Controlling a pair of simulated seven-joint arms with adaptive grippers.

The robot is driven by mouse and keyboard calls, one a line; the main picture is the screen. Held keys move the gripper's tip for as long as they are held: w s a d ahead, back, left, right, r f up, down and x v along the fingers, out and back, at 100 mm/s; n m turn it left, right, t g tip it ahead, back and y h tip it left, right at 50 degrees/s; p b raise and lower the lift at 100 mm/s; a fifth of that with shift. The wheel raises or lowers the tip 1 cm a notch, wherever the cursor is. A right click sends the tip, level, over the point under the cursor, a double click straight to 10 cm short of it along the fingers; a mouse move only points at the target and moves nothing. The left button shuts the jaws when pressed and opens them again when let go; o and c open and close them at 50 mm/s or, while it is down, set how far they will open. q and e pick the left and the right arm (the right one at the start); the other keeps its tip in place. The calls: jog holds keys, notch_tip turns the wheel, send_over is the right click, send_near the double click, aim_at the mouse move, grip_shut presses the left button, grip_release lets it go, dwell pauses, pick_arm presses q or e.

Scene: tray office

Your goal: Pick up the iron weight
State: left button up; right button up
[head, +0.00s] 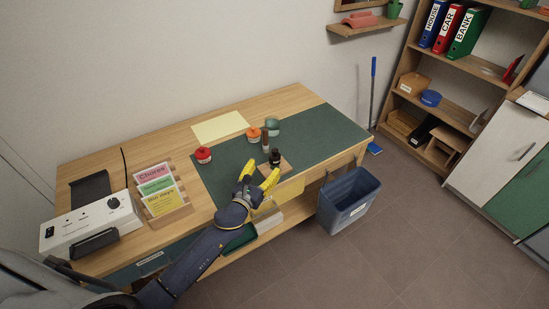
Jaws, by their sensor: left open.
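A small dark object with a narrower top, which looks like the iron weight (275,157), stands on a small wooden board (286,166) near the front edge of the green desk mat (316,134). My left gripper (260,175) has yellow fingers. It is open and empty, just in front and to the left of the dark object, with its fingertips pointing toward it. I cannot tell whether the right fingertip touches the board. My right gripper is out of view.
Behind the weight stand a brown cylinder (265,140), an orange-topped pot (253,134) and a teal item (272,122). A red pot (203,154) is to the left. A card rack (165,208) and white box (92,222) fill the desk's left end. The mat's right side is clear.

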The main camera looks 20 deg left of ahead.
aim_at(273, 156)
pick_arm(q)
jog(key=shift+w+d+f, duration=0.1)
jog(key=shift+w+d, duration=0.1)
jog(key=shift+w, duration=1.3)
jog(key=shift+w+d+r, duration=0.1)
jog(key=shift+w+d, duration=0.15)
jog(key=shift+w, duration=1.25)
jog(key=shift+w+d+f, duration=0.1)
jog(key=shift+w+d, duration=0.1)
jog(key=shift+w, duration=1.3)
grip_shut()
